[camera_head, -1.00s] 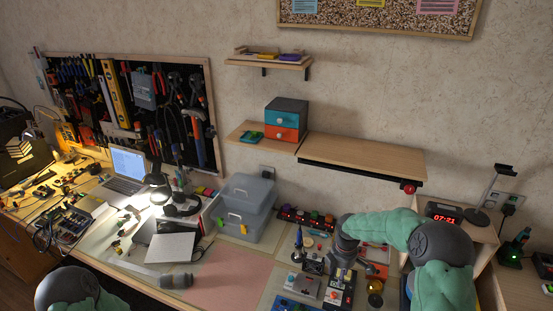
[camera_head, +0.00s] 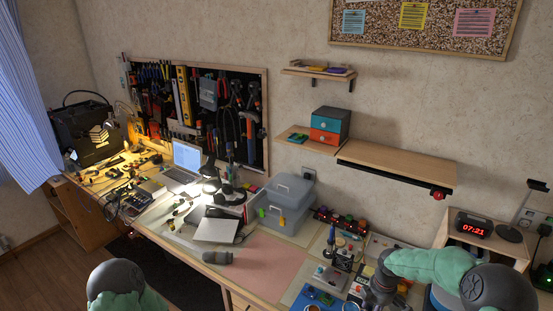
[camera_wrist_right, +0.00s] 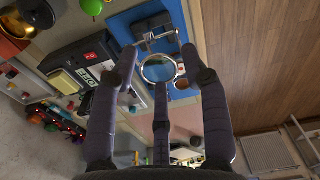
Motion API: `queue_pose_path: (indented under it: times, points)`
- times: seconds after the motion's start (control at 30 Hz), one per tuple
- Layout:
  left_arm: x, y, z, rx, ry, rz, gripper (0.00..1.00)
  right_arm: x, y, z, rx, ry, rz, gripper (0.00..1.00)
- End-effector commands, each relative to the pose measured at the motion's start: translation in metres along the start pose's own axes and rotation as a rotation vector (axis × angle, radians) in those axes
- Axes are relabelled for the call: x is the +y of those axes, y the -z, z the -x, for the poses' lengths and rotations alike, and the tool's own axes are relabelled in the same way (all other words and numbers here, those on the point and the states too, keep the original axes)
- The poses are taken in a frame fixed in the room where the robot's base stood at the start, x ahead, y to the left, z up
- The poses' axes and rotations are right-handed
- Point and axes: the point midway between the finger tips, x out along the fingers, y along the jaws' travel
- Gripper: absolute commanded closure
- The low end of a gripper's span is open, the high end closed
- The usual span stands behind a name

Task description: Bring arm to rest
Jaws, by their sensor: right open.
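My right arm, with green sleeves and grey joints, reaches in from the lower right of the head view. Its right gripper (camera_wrist_right: 160,58) has its dark fingers spread in the right wrist view. A round magnifier lens (camera_wrist_right: 159,68) shows between and beyond the fingers, above a blue mat (camera_wrist_right: 122,25); no grip on it is visible. In the head view the dark right wrist is low over the cluttered right part of the bench, and the fingertips are not clear. Only my left elbow shows at the lower left; the left gripper is out of view.
Below the right hand are a blue mat (camera_head: 318,297) and small tools. A lidded grey box (camera_head: 285,205), a laptop (camera_head: 187,160) and a clock (camera_head: 474,226) stand around. A wooden shelf (camera_head: 395,160) is on the wall. The pink mat (camera_head: 262,268) is mostly clear.

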Motion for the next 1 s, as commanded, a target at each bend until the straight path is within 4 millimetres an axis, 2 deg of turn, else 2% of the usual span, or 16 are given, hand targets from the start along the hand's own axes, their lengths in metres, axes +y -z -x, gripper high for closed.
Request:
queue_pose_path:
  times: [0.27,0.47,0.57,0.7,0.8,0.9,1.0]
  points:
    - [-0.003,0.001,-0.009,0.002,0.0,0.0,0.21,-0.027,0.029,-0.043,0.069,0.026,-0.123,0.54]
    - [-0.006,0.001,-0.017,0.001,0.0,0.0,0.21,-0.06,0.058,-0.086,0.135,0.061,-0.28,0.54]
    - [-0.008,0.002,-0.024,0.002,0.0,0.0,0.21,-0.09,0.077,-0.116,0.177,0.097,-0.409,0.54]
    - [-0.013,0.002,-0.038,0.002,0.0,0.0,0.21,-0.154,0.107,-0.167,0.229,0.175,-0.7,0.54]
    - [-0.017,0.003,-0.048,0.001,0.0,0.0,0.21,-0.202,0.12,-0.194,0.242,0.225,-0.931,0.54]
    - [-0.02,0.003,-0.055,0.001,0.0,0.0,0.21,-0.242,0.125,-0.212,0.234,0.259,-1.138,0.54]
    - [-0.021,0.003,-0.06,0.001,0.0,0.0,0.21,-0.272,0.124,-0.222,0.216,0.277,-1.296,0.54]
